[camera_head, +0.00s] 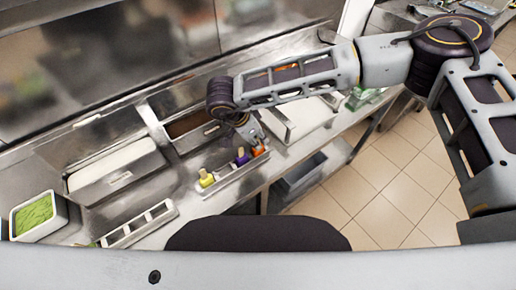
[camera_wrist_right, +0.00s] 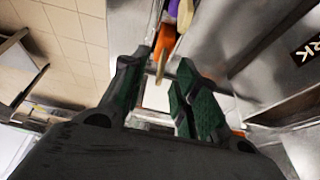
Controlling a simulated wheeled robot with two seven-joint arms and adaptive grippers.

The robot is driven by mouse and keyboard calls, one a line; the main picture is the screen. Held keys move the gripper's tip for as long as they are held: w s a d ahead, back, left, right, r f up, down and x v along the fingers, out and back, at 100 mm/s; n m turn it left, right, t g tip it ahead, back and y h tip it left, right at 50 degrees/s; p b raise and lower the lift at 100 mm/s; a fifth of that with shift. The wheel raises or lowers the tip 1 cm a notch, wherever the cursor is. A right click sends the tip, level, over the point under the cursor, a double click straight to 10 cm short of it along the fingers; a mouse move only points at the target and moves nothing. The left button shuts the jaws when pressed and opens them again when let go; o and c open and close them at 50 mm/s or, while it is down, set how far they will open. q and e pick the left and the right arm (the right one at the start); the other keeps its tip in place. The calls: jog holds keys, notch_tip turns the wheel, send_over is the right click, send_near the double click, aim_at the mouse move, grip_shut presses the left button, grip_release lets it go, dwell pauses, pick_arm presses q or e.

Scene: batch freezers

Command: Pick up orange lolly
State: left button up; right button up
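The orange lolly (camera_head: 258,150) stands at the right end of a steel lolly holder (camera_head: 236,180). A purple lolly (camera_head: 242,157) and a yellow lolly (camera_head: 206,178) stand in the same holder to its left. My right gripper (camera_head: 256,135) is just above and behind the orange lolly. In the right wrist view my right gripper (camera_wrist_right: 159,70) has its green-padded fingers apart. The orange lolly (camera_wrist_right: 165,42) shows there just beyond the fingertips, with a pale stick pointing into the gap. Whether a finger touches it I cannot tell. My left gripper is not in view.
A second, empty-looking holder (camera_head: 140,224) lies to the left on the steel counter. White-lidded tubs (camera_head: 117,172) and an open compartment (camera_head: 190,125) lie behind. A bin of green stuff (camera_head: 34,215) is at far left. Tiled floor (camera_head: 370,190) lies beyond the counter's right edge.

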jog(key=shift+x, duration=1.1)
jog(key=shift+c, duration=0.4)
grip_shut()
